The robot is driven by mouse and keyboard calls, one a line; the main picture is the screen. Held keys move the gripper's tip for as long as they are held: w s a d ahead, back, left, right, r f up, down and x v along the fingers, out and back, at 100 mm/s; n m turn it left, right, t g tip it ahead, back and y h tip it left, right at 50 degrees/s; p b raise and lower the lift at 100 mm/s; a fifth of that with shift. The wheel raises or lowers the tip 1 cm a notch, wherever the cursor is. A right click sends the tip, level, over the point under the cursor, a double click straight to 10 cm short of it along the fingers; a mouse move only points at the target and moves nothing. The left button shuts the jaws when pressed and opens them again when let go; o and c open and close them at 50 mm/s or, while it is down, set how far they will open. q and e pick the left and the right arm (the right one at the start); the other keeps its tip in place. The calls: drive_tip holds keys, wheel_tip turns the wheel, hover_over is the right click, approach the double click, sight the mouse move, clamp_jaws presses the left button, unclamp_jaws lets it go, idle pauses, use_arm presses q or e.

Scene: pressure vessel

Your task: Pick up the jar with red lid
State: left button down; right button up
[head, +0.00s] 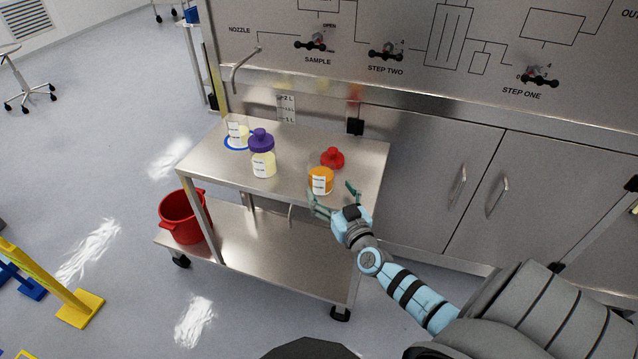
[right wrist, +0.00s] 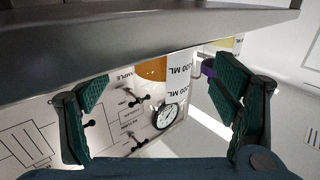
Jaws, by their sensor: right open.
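The jar (head: 320,181) holds orange liquid, has a white label and stands near the front right of the cart top. The red lid (head: 332,157) shows just behind it; I cannot tell whether it sits on the jar. My right gripper (head: 336,198) is open, just in front and right of the jar, near the cart's edge. In the right wrist view, the jar (right wrist: 151,70) appears inverted beyond the gap between the open fingers (right wrist: 160,95), its top partly hidden. Nothing is between the pads. My left gripper is out of view.
The steel cart top (head: 222,168) also carries a purple-lidded jar (head: 263,160) to the left and a clear beaker (head: 238,133) on a blue ring behind. A nozzle (head: 240,68) overhangs the back. A red bucket (head: 182,216) is at the left. The cart's front middle is clear.

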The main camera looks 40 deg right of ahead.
sight(327, 184)
drive_tip(key=w, duration=0.1)
drive_tip(key=w+b, duration=0.1)
drive_tip(key=w+r, duration=0.1)
drive_tip(key=shift+w+d+b, duration=0.15)
drive_tip(key=shift+d+b, duration=0.2)
drive_tip(key=shift+b, duration=0.05)
drive_tip(key=shift+w+d, duration=0.1)
drive_tip(key=shift+w, duration=0.45)
drive_tip(key=shift+c, duration=1.3)
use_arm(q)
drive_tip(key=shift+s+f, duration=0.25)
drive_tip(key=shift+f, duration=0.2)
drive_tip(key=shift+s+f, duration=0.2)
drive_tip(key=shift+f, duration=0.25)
use_arm(e)
drive_tip(key=c, duration=1)
drive_tip(key=shift+c, duration=0.2)
